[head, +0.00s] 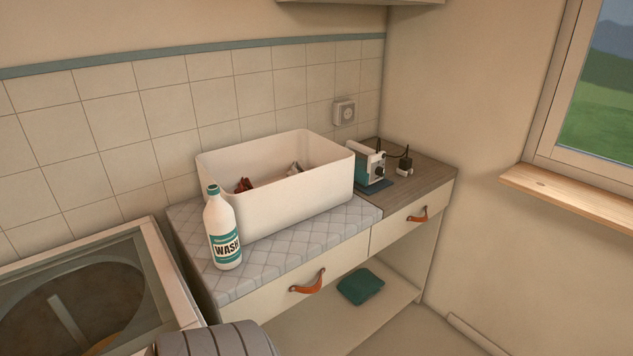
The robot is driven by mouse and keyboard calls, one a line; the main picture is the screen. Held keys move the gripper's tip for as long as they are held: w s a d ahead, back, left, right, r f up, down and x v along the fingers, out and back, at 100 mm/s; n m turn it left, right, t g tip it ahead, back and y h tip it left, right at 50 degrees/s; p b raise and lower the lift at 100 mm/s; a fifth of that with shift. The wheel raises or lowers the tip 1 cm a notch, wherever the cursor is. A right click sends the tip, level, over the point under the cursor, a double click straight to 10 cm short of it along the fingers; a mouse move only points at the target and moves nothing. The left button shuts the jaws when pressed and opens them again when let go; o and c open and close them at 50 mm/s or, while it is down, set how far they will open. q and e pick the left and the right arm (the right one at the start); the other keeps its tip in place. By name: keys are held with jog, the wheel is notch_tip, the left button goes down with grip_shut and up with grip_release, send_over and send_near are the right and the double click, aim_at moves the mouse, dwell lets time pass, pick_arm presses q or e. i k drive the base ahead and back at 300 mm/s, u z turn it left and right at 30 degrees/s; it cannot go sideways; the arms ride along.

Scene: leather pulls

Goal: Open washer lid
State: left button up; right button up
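The washer (158,262) stands at the lower left of the head view, cut off by the left and bottom edges. Its top has a pale raised frame around a dark round drum area (100,290). A pale bar and a bit of orange show inside. I cannot tell whether a clear lid lies over it. Neither of my grippers is in view. A grey ribbed rounded shape at the bottom edge covers the washer's near right corner.
Right of the washer, a counter holds a white WASH bottle (222,230), a large white tub (290,195) and a small teal-and-white device (371,166). The drawers below have leather pulls (308,282). A green folded cloth (360,286) lies on the lower shelf.

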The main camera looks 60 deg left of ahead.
aim_at(185, 315)
jog(key=k, duration=2.45)
jog(key=u, duration=1.35)
jog(key=i, duration=0.45)
jog(key=k, duration=1.15)
jog(key=z, duration=0.85)
jog(key=i, duration=1.15)
jog(key=z, duration=0.35)
jog(key=i, duration=1.1)
jog(key=u, duration=0.95)
jog(key=i, duration=0.75)
jog(key=u, duration=0.85)
